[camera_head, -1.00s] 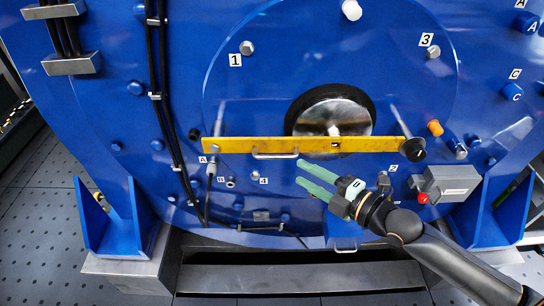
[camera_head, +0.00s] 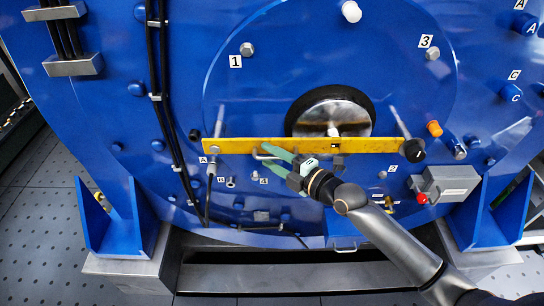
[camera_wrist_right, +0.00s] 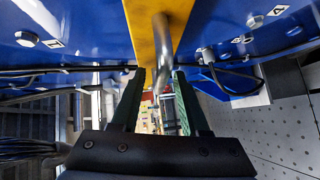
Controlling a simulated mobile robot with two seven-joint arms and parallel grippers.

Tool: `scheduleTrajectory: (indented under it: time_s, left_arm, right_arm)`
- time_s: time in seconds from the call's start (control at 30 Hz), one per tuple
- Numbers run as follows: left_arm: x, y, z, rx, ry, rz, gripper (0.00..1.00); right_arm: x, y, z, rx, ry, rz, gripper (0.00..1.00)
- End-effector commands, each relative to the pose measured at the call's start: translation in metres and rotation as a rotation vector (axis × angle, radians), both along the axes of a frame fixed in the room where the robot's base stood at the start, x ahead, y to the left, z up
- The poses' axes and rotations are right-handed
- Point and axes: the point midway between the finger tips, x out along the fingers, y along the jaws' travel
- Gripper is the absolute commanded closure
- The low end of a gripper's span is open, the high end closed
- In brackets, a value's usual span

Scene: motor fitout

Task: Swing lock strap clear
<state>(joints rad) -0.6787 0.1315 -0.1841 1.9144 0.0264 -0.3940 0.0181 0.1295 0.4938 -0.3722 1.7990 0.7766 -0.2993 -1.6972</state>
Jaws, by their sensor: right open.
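The yellow lock strap (camera_head: 315,146) lies level across the blue motor face, in front of the round shaft opening. It also shows in the right wrist view (camera_wrist_right: 148,45). A metal bolt (camera_head: 215,149) is at its left end and a black knob (camera_head: 412,150) at its right end. A bent metal handle (camera_wrist_right: 161,50) hangs below the strap's left half. My right gripper (camera_head: 265,155) is open, with its green fingers at the handle. In the right wrist view the handle's bar lies between the fingers; contact cannot be told. My left gripper is not in view.
Black cables (camera_head: 160,90) run down the motor face left of the strap. A grey box (camera_head: 448,184) with a red button sticks out at the lower right. Bolts and small fittings dot the blue face below the strap.

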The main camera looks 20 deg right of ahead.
Motion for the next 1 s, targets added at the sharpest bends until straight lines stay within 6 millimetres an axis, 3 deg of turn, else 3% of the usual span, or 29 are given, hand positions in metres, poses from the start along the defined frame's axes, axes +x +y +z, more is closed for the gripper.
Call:
scheduleTrajectory:
  time_s: [0.07, 0.47, 1.0]
  left_arm:
    - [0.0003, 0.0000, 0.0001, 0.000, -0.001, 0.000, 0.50]
    - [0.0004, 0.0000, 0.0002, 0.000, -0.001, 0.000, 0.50]
    - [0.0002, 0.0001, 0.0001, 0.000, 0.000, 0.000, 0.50]
  right_arm:
    - [-0.0002, -0.0001, -0.0001, 0.000, 0.000, 0.000, 0.55]
    - [-0.0004, -0.0003, 0.0000, 0.000, 0.000, 0.000, 1.00]
    - [-0.0005, -0.0005, -0.0002, 0.000, 0.000, 0.000, 1.00]
